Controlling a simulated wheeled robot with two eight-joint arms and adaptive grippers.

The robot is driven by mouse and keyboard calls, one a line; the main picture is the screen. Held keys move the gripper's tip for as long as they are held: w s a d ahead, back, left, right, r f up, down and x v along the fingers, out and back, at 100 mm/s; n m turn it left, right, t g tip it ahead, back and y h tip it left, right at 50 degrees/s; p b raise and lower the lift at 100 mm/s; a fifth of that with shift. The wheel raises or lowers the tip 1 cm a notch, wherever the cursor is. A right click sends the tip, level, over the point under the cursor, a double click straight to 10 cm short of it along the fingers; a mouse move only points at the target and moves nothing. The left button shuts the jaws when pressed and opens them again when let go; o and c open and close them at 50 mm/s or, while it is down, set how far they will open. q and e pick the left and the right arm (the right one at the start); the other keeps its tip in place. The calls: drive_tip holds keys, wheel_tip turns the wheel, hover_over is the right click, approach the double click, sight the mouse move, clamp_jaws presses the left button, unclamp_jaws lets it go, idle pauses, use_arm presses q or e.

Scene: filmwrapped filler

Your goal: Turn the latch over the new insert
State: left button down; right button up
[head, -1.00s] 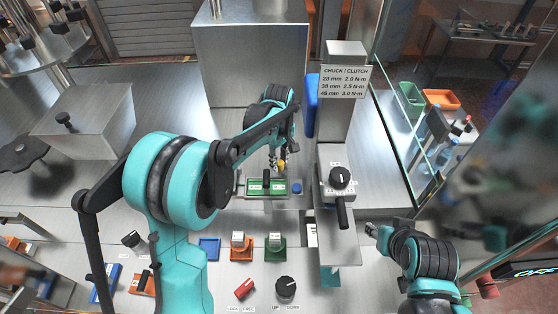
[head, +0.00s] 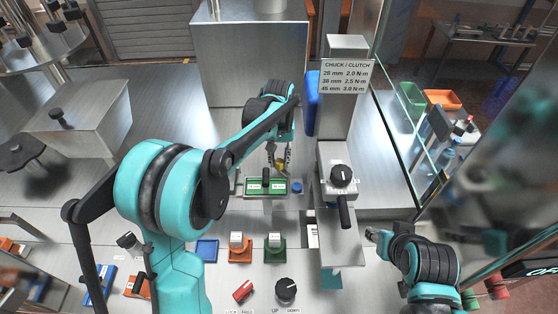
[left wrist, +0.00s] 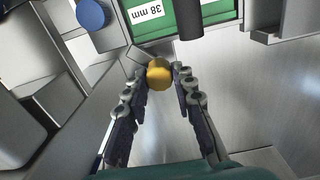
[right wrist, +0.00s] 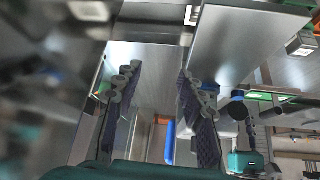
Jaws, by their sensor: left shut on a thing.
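My left gripper (left wrist: 158,78) is shut on a yellow knob (left wrist: 160,71), which sits between its fingertips. In the head view the gripper (head: 279,158) and yellow knob (head: 280,166) are just behind the green insert (head: 254,187). In the left wrist view the insert (left wrist: 137,25) carries a "38 mm" label and lies flat in a metal holder. A dark upright post (left wrist: 188,18) stands in front of its middle. Whether a latch bar lies over the insert is unclear. My right gripper (right wrist: 150,85) has its fingers apart with nothing between them; it shows at the lower right of the head view (head: 372,234).
A blue button (head: 296,187) is right of the insert. Blue (head: 207,249), orange (head: 240,256) and green (head: 275,257) trays lie in front. A glass panel (head: 405,150) bounds the right side.

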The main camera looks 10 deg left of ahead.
sight(279, 160)
use_arm(q)
drive_tip(key=m, duration=0.4)
drive_tip(key=shift+m+b, duration=0.3)
drive_tip(key=shift+b, duration=0.1)
drive_tip(key=shift+r+m, duration=0.1)
drive_tip(key=shift+m, duration=1.8)
drive_tip(key=c, duration=1.5)
unclamp_jaws()
drive_tip(key=shift+c, duration=0.2)
wheel_tip(279, 160, up, 12)
drive_tip(key=shift+s, duration=0.1)
